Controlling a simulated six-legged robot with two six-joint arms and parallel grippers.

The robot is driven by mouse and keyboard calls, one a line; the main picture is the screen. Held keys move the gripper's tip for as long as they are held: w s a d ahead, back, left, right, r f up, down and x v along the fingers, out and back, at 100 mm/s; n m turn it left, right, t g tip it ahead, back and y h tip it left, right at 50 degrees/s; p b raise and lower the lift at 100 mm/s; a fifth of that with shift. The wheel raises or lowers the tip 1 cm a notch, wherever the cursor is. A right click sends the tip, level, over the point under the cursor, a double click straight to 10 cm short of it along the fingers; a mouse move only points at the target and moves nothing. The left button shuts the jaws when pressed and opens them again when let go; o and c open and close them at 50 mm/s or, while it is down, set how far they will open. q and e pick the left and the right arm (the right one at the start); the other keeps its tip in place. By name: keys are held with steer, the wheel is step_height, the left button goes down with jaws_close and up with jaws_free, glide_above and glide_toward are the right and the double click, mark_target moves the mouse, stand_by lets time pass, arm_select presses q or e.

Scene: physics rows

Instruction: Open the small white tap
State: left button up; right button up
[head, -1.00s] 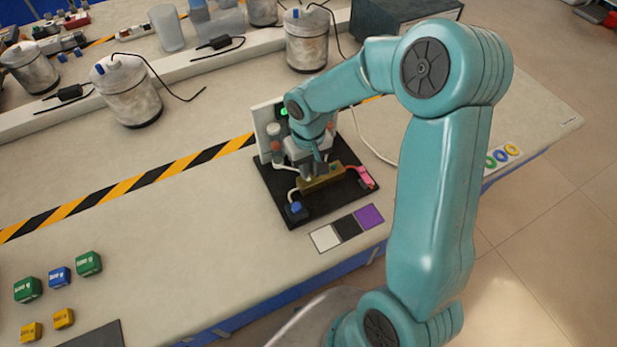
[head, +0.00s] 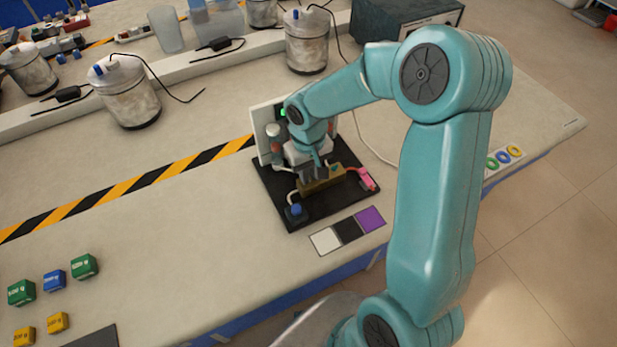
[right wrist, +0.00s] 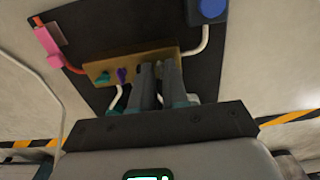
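A brass block (head: 338,182) lies on a black board (head: 270,196) and shows in the right wrist view (right wrist: 115,66). A green tap (right wrist: 103,77) and a purple tap (right wrist: 122,74) sit on it. I cannot make out the small white tap; my fingers cover the block's end near the blue part. My right gripper (right wrist: 158,72) points down at that end, also in the head view (head: 308,175). Its two grey fingers are close together with a narrow gap; what lies between them is hidden. My left gripper is not in view.
A blue-topped part (head: 296,210) and a pink part (head: 368,180) join the block by tubes. A white panel (head: 262,125) stands behind it. A three-colour strip (head: 347,230) lies in front. Several coloured cubes (head: 54,280) lie at left; the bench between is clear.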

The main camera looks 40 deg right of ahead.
steer(key=shift+f+b, duration=0.35)
steer(key=shift+f, duration=0.05)
steer(key=shift+r, duration=0.35)
jaws_close()
